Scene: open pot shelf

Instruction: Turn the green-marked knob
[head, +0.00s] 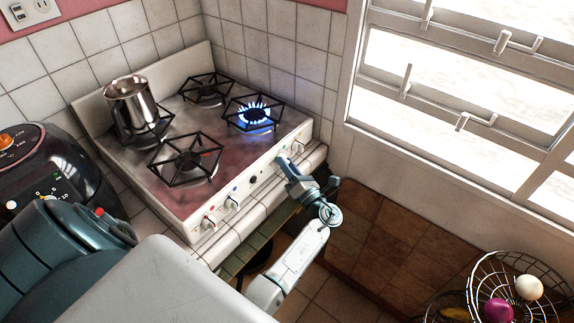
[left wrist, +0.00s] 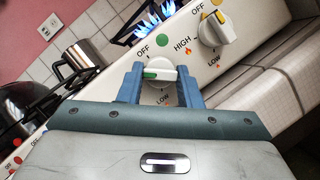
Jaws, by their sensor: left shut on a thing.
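The green-marked knob (left wrist: 160,70) is on the stove's front panel, between my fingers in the left wrist view. Its white handle lies roughly level, with a green stripe at its left end; OFF is printed above it and LOW below. My left gripper (left wrist: 157,82) is shut on this knob, one blue finger on each side. In the head view, my left gripper (head: 283,163) is at the right part of the front panel and mostly hides the knob. My right gripper is not in view.
The stove (head: 190,215) has a lit blue flame (head: 253,114) at one burner. A metal pot (head: 130,103) stands on another burner. A yellow-marked knob (left wrist: 218,28) is close to the right of my fingers. A wire basket (head: 478,275) stands at lower right.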

